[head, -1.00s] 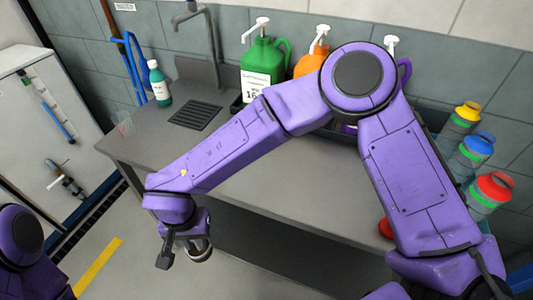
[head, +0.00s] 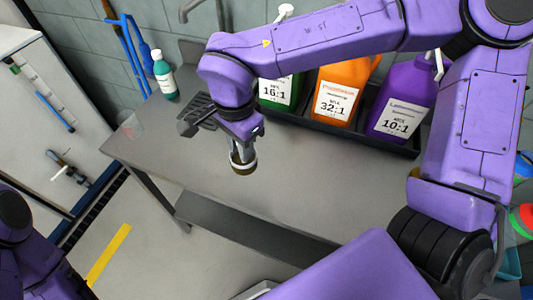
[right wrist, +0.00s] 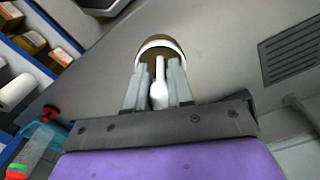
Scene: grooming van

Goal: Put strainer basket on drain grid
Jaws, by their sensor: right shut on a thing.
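The strainer basket (head: 243,163) is a small round cup with a light rim and a brownish face. My right gripper (head: 241,146) is shut on its pale stem and holds it above the grey counter. In the right wrist view the basket (right wrist: 160,46) shows beyond the fingertips (right wrist: 158,88), with the white stem between them. The drain grid (right wrist: 292,48) is a dark slatted panel in the counter, to the right of the basket and apart from it. In the head view the grid (head: 197,101) is partly hidden behind my right wrist. My left gripper is out of view.
Green, orange (head: 341,92) and purple (head: 402,98) pump jugs stand in a dark tray behind. The counter's (head: 320,175) front middle is clear.

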